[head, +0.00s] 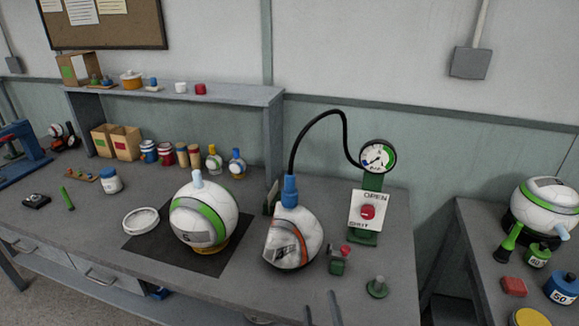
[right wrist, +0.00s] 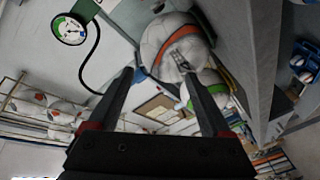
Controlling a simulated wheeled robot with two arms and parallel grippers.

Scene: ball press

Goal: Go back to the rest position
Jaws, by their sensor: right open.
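My right gripper (head: 322,306) shows only as two dark fingertips at the bottom edge of the head view. In the right wrist view its fingers (right wrist: 158,76) stand apart with nothing between them. A slack white ball with an orange stripe (head: 293,243) sits on the bench beyond the fingertips, under a blue hose fitting (head: 290,190). It also shows in the right wrist view (right wrist: 167,32), apart from the fingers. A rounder white ball with a green stripe (head: 204,211) rests on a dark mat (head: 155,255) to its left. My left gripper is not in view.
A black hose (head: 318,118) arches to a round gauge (head: 378,157) above an OPEN/SHUT panel (head: 368,208). A red-topped green valve (head: 340,260) and a small green knob (head: 377,288) stand near the front right. A second table (head: 465,235) carries another white ball (head: 545,203).

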